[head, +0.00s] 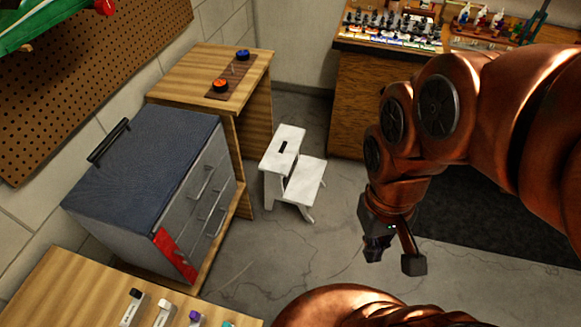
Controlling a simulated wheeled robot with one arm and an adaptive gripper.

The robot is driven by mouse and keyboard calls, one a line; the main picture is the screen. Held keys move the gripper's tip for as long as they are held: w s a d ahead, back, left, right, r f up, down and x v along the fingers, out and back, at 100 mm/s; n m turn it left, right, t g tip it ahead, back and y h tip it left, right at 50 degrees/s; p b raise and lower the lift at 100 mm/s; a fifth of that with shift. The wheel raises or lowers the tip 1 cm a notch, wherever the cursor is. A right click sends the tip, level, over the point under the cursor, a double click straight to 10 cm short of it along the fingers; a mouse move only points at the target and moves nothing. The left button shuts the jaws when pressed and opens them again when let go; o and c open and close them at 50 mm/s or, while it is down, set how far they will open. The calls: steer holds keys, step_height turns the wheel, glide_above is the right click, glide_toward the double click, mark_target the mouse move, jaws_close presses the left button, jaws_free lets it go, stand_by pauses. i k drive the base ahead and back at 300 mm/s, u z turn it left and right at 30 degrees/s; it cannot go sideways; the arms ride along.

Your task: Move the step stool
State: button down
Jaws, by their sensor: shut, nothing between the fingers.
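The step stool (304,178) is white with two steps and a dark slot in its top step. It stands upright on the grey floor, in the middle of the head view, beside a wooden table. My gripper (392,258) hangs to the right of the stool and nearer to me, apart from it. The gripper is shut and empty. My copper-coloured arm comes in from the right and hides part of the floor and the bench behind.
A grey drawer cabinet (150,170) and a wooden table (190,70) with red and blue round items stand left of the stool. A workbench (350,95) with small bottles stands behind. A dark mat (480,215) lies right. Open floor (275,255) lies in front of the stool.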

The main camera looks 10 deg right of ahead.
mark_target(282, 151)
steer(key=k, duration=0.5)
steer(key=z, duration=1.05)
steer(key=i, duration=2)
steer(key=u, duration=2.65)
